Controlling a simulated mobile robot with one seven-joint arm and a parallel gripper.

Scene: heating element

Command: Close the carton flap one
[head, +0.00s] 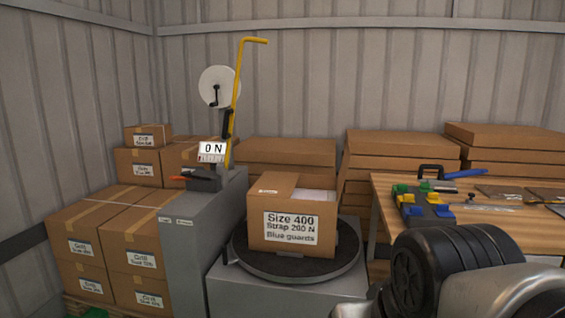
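The carton (292,238) is a brown box in the middle of the head view. Its front label reads "Size 400, Strap 200 N, Blue guards". A brown flap (272,184) shows at the left of its top; its exact angle is hard to tell. To the right of it, a pale surface (314,196) shows in the top opening. Which flap is flap one cannot be told. Parts of my arm fill the lower right corner, apart from the carton in the picture. My gripper's fingers are not in view.
The carton stands on a round black turntable (260,262) on a grey base. A grey strapping unit (202,240) with a yellow lever stands at left. Stacked cartons (90,235) are further left. A workbench (390,190) with tools stands at right; flat cardboard stacks (290,150) are behind.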

